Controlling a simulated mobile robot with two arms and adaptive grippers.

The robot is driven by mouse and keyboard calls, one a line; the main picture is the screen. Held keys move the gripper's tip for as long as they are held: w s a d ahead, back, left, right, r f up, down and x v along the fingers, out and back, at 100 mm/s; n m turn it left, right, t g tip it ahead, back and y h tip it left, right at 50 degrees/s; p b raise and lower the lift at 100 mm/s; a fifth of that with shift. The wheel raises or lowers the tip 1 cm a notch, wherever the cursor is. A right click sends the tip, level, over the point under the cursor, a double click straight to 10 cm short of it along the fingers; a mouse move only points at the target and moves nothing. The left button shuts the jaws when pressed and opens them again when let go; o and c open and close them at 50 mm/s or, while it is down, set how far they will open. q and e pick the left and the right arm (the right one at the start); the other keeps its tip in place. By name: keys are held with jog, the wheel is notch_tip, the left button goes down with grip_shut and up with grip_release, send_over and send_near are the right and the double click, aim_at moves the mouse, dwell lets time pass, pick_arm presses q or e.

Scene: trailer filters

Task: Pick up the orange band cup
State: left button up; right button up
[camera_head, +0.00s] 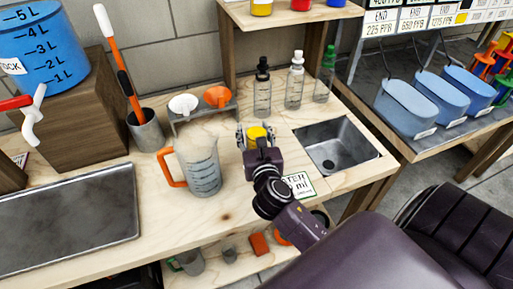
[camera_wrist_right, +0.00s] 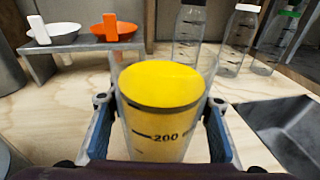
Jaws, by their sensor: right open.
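A clear cup (camera_wrist_right: 160,140) with yellow contents, a dark line and a "200" mark stands on the wooden bench. In the head view its yellow top (camera_head: 257,132) shows just beyond my right wrist. I cannot make out an orange band on it. My right gripper (camera_wrist_right: 158,138) is open, with one blue-padded finger on each side of this cup. Whether the pads touch it I cannot tell. In the head view the right gripper (camera_head: 256,138) hides the cup's lower part. My left gripper is not in view.
A measuring jug (camera_head: 203,168) with an orange handle stands left of the gripper. Behind are a rack (camera_head: 205,113) with white and orange funnels and several bottles (camera_head: 263,92). A sink (camera_head: 338,145) lies to the right. A metal tray (camera_head: 70,220) lies at left.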

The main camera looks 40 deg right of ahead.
jog(key=shift+s, duration=0.1)
jog(key=shift+c, duration=0.4)
grip_shut()
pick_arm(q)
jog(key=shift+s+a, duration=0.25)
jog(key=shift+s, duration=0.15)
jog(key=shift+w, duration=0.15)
pick_arm(e)
jog(key=shift+r, duration=0.1)
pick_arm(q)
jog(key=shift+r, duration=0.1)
pick_arm(e)
jog(key=shift+r, duration=0.1)
jog(key=shift+r+p, duration=0.45)
jog(key=shift+r, duration=0.85)
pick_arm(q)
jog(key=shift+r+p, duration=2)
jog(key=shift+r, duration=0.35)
pick_arm(e)
notch_tip(320, 180, up, 17)
